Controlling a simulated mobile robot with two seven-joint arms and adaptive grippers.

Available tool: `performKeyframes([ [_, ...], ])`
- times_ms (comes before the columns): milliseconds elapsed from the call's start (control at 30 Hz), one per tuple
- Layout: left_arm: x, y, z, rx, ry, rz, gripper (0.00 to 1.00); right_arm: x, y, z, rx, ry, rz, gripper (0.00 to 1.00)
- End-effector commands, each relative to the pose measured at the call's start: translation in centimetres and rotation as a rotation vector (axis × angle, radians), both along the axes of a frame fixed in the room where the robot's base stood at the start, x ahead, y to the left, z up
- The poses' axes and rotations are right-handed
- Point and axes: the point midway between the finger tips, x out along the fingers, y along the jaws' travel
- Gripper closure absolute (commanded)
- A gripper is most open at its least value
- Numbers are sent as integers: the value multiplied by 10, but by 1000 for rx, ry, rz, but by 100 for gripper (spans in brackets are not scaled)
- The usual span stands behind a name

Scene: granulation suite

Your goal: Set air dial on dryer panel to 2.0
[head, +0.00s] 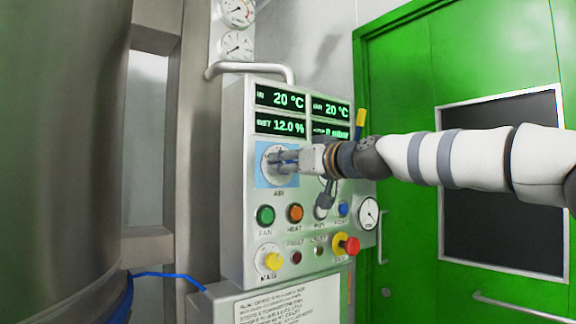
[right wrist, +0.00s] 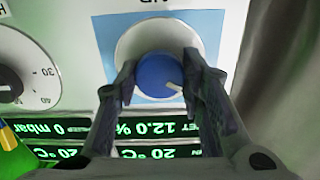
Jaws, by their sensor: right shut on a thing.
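The air dial (head: 268,164) is on the dryer panel (head: 240,215), on a light blue square below the displays, with the label AIR under it. The right wrist view shows its white disc (right wrist: 150,38) and blue knob (right wrist: 157,78) upside down. A white pointer mark on the knob points to the lower right there. The dial's numbers cannot be read. My right gripper (head: 286,161) comes in from the right and is shut on the knob, one finger on each side; its fingers (right wrist: 158,82) also show in the wrist view. My left gripper is out of view.
Displays (head: 281,97) read 20 °C and 12.0 %. Below the air dial are a green FAN button (head: 265,215), an orange HEAT button (head: 295,213) and a red emergency knob (head: 351,246). A metal handle (head: 250,70) tops the panel. A steel vessel (head: 60,150) stands left.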

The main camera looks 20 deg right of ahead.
Motion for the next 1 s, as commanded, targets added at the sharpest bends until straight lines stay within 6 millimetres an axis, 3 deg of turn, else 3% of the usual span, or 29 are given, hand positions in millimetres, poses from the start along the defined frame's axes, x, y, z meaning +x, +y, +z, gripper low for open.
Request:
performKeyframes([
  [367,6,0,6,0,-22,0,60,-1,0,3,92,31,0,92],
  [1000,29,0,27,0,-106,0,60,-1,0,2,629,227,2,92],
])
